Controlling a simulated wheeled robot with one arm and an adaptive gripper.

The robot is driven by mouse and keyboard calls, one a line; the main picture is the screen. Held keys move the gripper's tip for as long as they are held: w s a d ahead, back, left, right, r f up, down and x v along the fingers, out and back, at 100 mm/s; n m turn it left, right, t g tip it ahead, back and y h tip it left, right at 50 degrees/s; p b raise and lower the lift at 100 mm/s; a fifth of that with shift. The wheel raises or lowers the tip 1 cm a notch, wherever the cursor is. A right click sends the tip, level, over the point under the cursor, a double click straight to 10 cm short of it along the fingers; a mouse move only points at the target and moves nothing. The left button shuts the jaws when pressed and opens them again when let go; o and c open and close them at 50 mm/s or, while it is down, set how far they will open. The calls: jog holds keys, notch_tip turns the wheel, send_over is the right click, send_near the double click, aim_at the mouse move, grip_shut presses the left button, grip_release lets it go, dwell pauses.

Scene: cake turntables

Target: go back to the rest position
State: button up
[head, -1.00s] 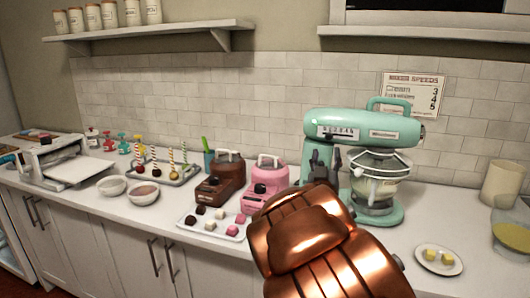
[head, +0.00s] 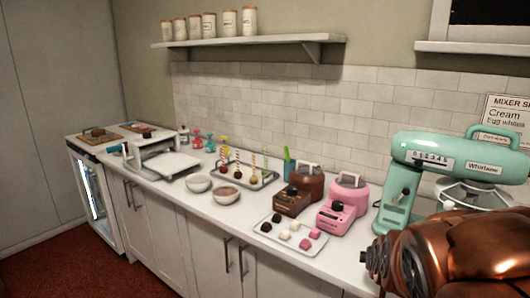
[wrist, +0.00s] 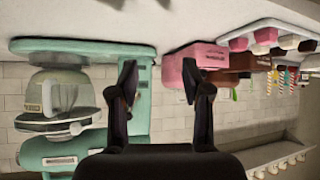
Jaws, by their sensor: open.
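My gripper (wrist: 159,85) shows in the wrist view with its two dark fingers spread apart and nothing between them. That view is upside down, with the counter at the top. The mint-green stand mixer (wrist: 140,110) is on the left there, behind the left finger, and a pink machine (wrist: 205,58) is behind the right finger. In the head view my copper arm fills the lower right corner, in front of the mint mixer (head: 440,150). The gripper's fingers are out of sight in that view. I see no contact between the fingers and anything.
On the white counter (head: 215,212) stand a pink machine (head: 343,205), a brown machine (head: 300,190), a tray of sweets (head: 262,230), two bowls, a tray of decorated sticks and a white sheet machine (head: 160,158). A shelf (head: 250,41) with canisters is above. Red floor (head: 60,262) is free at lower left.

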jog(key=s+a+n+g+y+p, duration=0.1)
jog(key=s+a+g, duration=0.2)
jog(key=s, duration=0.8)
jog(key=s+a+n+g+y+p, duration=0.1)
jog(key=s+a+g, duration=0.2)
jog(key=s, duration=0.8)
jog(key=s+a+n+g+y+p, duration=0.1)
jog(key=s+a+g, duration=0.2)
jog(key=s, duration=0.8)
jog(key=shift+f+g, duration=0.4)
jog(key=shift+g, duration=0.7)
